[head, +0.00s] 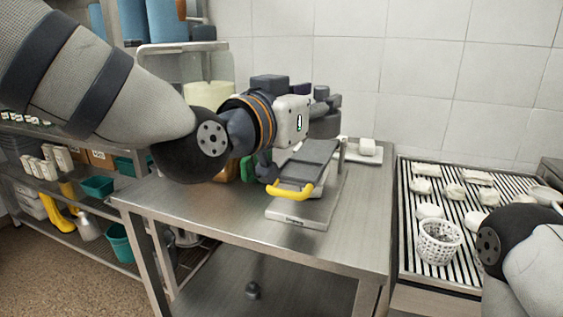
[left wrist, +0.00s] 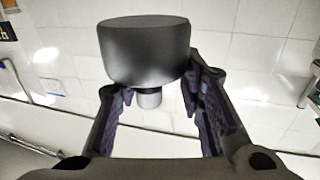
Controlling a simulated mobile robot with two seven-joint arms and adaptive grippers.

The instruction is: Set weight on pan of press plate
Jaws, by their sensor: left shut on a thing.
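My left gripper (head: 309,112) reaches in from the left, above the steel table. In the left wrist view its fingers (left wrist: 152,92) are shut on a dark grey cylindrical weight (left wrist: 145,52) with a smaller knob. In the head view the weight (head: 328,104) shows only in part beyond the gripper. The press plate (head: 312,156) stands on the table just below, a dark grey sloping plate with a yellow handle (head: 292,191) and a pale base (head: 300,214). The weight is apart from it. My right arm shows at the right edge; its gripper is out of view.
A slatted rack (head: 408,236) at right holds a white perforated basket (head: 438,243) and several pale blocks. Shelves (head: 50,182) with boxes and yellow boots stand at left. The table's front right is bare.

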